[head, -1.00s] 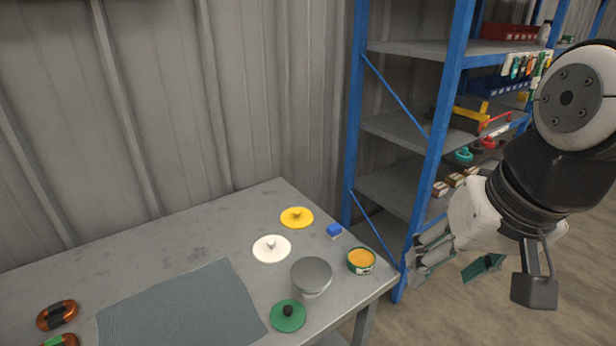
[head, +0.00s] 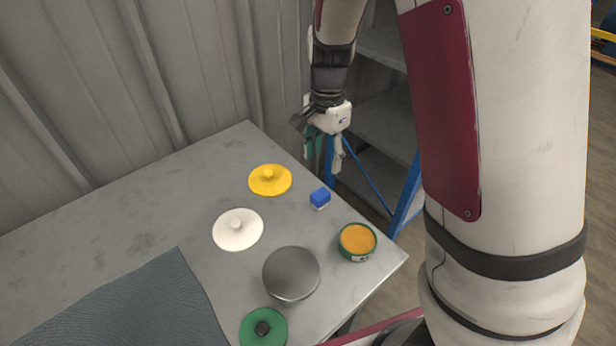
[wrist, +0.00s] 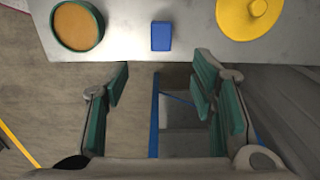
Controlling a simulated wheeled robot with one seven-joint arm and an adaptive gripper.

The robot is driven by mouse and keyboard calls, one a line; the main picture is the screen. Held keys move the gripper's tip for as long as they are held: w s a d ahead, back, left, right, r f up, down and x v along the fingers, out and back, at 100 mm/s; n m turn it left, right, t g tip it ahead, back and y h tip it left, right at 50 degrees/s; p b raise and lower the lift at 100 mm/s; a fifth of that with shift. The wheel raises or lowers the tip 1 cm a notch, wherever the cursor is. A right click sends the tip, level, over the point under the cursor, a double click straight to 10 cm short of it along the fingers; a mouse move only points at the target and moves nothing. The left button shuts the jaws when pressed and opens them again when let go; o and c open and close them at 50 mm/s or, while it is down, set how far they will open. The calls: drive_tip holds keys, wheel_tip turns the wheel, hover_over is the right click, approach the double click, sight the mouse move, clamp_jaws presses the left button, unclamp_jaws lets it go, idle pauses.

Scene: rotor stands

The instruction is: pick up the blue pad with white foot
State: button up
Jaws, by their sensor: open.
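The blue pad (head: 320,196) is a small block with a thin white foot under it. It stands near the table's right edge, between the yellow disc and the green-rimmed tin. In the wrist view the pad (wrist: 161,36) shows its blue top near the table edge, ahead of the fingers and roughly between them. My gripper (head: 322,160) hangs just past the table's far right edge, behind the pad and apart from it. In the wrist view my gripper (wrist: 160,88) has its green-padded fingers spread wide with nothing between them.
A yellow disc (head: 270,180), white disc (head: 237,230), grey round-topped piece (head: 291,273), green disc (head: 264,328) and tin of orange stuff (head: 357,240) stand around the pad. A dark mat (head: 130,310) lies at left. Blue-framed shelving (head: 408,190) stands beyond the table.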

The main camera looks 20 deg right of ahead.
sight(321, 194)
wheel_tip(321, 194, down, 8)
drive_tip(key=shift+w+f+b, duration=0.1)
drive_tip(key=shift+f+b, duration=0.15)
drive_tip(key=shift+b, duration=0.65)
drive_tip(key=shift+a+f+b, duration=0.2)
drive_tip(key=shift+f+b, duration=0.4)
drive_tip(key=shift+f, duration=2.1)
clamp_jaws()
